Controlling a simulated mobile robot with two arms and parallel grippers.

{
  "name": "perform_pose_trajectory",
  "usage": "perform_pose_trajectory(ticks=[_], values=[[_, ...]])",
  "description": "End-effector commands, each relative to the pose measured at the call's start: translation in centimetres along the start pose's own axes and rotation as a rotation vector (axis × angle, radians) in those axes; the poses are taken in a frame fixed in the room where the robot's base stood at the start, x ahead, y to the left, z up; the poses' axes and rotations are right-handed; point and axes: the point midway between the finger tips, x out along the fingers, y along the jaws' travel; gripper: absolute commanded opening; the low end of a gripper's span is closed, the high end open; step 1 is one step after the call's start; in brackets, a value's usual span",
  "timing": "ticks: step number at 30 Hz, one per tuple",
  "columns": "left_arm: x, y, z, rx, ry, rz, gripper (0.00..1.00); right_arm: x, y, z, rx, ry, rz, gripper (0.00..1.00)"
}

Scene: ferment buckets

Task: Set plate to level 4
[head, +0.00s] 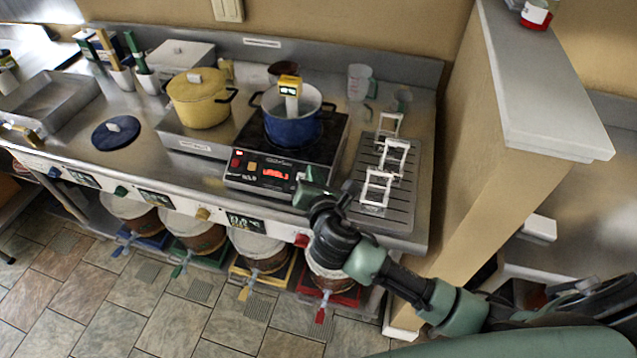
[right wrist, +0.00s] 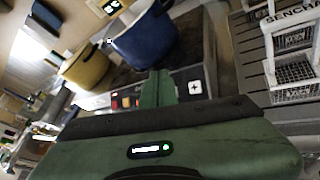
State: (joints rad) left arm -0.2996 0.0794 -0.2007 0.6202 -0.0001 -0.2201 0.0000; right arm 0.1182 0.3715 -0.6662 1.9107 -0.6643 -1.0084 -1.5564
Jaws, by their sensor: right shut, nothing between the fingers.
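The hot plate (head: 262,178) is black with a steel front panel and stands on the counter. Its panel has a lit red display (head: 275,174), too small to read, with red and orange buttons to its left. A blue pot (head: 290,128) with a yellow-topped probe (head: 290,88) stands on the plate. My right gripper (head: 312,190) is shut and empty, by the right end of the panel. In the right wrist view its closed green fingers (right wrist: 157,88) point at the panel, just left of a white plus button (right wrist: 195,87). I cannot tell whether they touch it. My left gripper is out of view.
A yellow pot (head: 201,100) stands to the left of the plate. White wire racks (head: 377,190) stand on a ribbed drainer to the right. Buckets with coloured taps stand under the counter. A partition wall (head: 480,130) rises at the right.

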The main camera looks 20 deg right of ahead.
Motion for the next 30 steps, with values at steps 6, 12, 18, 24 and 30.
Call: perform_pose_trajectory(ticks=[6, 12, 18, 24, 30], values=[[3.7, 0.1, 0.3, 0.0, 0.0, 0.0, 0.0, 2.2, -1.8, -2.1, -0.001, -0.001, 0.0, 0.0], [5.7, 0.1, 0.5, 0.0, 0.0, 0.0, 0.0, 4.0, -3.0, -3.1, -0.001, -0.001, -0.001, 0.0], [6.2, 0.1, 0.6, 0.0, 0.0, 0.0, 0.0, 5.1, -3.7, -3.8, 0.0, 0.0, -0.001, 0.0], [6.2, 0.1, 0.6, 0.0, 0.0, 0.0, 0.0, 5.2, -3.8, -3.8, 0.0, 0.0, 0.0, 0.0], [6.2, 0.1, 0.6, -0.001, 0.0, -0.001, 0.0, 5.2, -3.8, -3.8, 0.0, 0.0, 0.0, 0.0]])
